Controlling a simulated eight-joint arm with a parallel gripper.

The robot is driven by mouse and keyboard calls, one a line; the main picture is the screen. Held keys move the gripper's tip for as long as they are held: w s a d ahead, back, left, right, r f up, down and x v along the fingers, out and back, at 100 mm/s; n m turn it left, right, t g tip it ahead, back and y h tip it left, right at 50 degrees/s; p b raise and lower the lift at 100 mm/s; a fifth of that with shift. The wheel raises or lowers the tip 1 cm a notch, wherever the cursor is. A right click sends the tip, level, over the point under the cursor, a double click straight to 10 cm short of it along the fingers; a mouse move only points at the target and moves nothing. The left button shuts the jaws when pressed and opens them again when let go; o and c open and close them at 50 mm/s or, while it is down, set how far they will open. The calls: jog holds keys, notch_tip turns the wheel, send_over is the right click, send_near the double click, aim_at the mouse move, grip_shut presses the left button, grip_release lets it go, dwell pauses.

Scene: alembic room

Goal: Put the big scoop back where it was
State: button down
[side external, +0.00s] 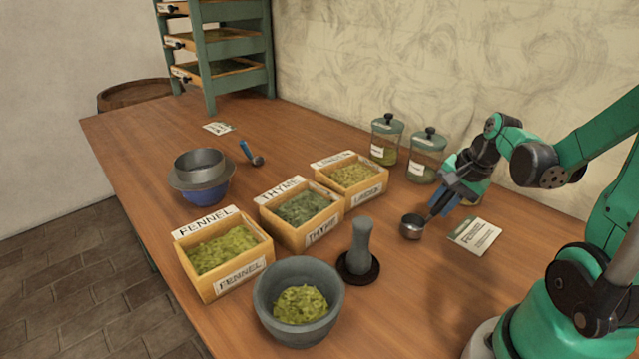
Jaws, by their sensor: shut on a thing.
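The big scoop (412,227), with a round metal bowl, is at the right of the table, low over the wood or touching it; I cannot tell which. My gripper (442,204) is shut on its handle, and the jaws hide most of that handle. A smaller scoop (251,153) with a blue handle lies on the table towards the back, right of the metal bowl. The bowl of the big scoop is left of a printed card (474,235) and right of the pestle (361,247).
Boxes of fennel (232,283), thyme (296,240) and a third herb (366,203) form a row. A mortar (262,303) with green herb stands in front. Lidded jars (386,140) (427,157) stand near the wall. A metal bowl (177,184) sits on a blue one. A green rack (205,80) stands behind.

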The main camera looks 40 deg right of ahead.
jog(key=shift+f, duration=0.2)
jog(key=shift+f, duration=0.1)
jog(key=c, duration=0.7)
grip_release()
jog(key=v, duration=1.2)
jog(key=w+a+n+t, duration=0.1)
jog(key=w+a+n, duration=0.1)
jog(key=a+n, duration=0.3)
jog(key=w+a+f+n+t, duration=0.1)
jog(key=w+a+n, duration=0.2)
jog(key=a+n, duration=0.3)
jog(key=w+a+f+n+t, duration=0.1)
jog(key=w+a+n, duration=0.1)
jog(key=a+n, duration=0.3)
jog(key=shift+w+a+f+n, duration=0.2)
jog(key=shift+w+a+n, duration=0.2)
jog(key=shift+a, duration=0.1)
